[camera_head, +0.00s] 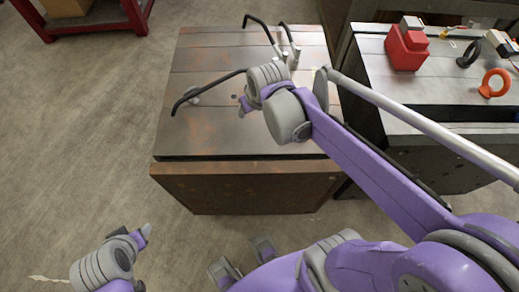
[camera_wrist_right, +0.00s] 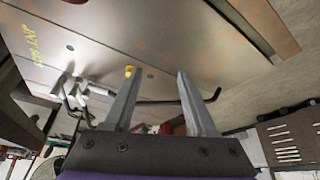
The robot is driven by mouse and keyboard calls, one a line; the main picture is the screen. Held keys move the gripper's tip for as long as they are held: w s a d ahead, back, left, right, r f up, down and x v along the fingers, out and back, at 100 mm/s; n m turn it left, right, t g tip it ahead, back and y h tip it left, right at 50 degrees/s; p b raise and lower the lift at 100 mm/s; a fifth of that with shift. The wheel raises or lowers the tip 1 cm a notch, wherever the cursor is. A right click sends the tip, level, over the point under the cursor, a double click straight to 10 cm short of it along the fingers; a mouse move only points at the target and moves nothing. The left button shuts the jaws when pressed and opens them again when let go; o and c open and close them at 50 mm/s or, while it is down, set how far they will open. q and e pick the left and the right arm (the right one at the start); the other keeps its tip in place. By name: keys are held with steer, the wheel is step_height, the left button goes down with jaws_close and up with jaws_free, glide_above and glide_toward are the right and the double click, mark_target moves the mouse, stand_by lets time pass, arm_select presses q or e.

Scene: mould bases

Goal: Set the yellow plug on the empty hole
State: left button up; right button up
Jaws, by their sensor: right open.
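A small yellow plug (camera_wrist_right: 130,71) shows at the tip of the left finger in the right wrist view; I cannot tell if they touch. My right gripper (camera_wrist_right: 158,76) is open, its fingers reaching toward the mould plate (camera_wrist_right: 120,35). Dark round spots that look like holes lie on the plate, one between the fingertips (camera_wrist_right: 151,76) and one farther left (camera_wrist_right: 70,47). In the head view my right wrist hangs over the rusty mould base (camera_head: 200,130) and the plug is not visible. My left gripper (camera_head: 145,235) is low at the left, away from the base; its jaws are unclear.
Black bent handles (camera_head: 205,90) and grey metal posts (camera_head: 293,50) stand on the base's top. To the right, another block (camera_head: 370,75) carries a red block (camera_head: 406,47) and an orange ring (camera_head: 492,83). A red-framed stand (camera_head: 95,27) is at upper left. Floor at left is clear.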

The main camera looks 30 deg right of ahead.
steer(key=s+a+f, duration=0.2)
steer(key=s+a, duration=0.1)
steer(key=s, duration=0.4)
steer(key=s+a+f+n, duration=0.1)
steer(key=s+a+f, duration=0.1)
steer(key=s, duration=0.4)
steer(key=shift+s+a, duration=0.35)
steer(key=shift+a, duration=0.05)
steer(key=shift+w+r+t+p, duration=0.15)
steer(key=shift+r+p, duration=0.35)
steer(key=shift+r, duration=0.1)
steer(key=shift+w+r+t+p, duration=0.15)
steer(key=shift+r+p, duration=0.35)
steer(key=shift+r, duration=0.1)
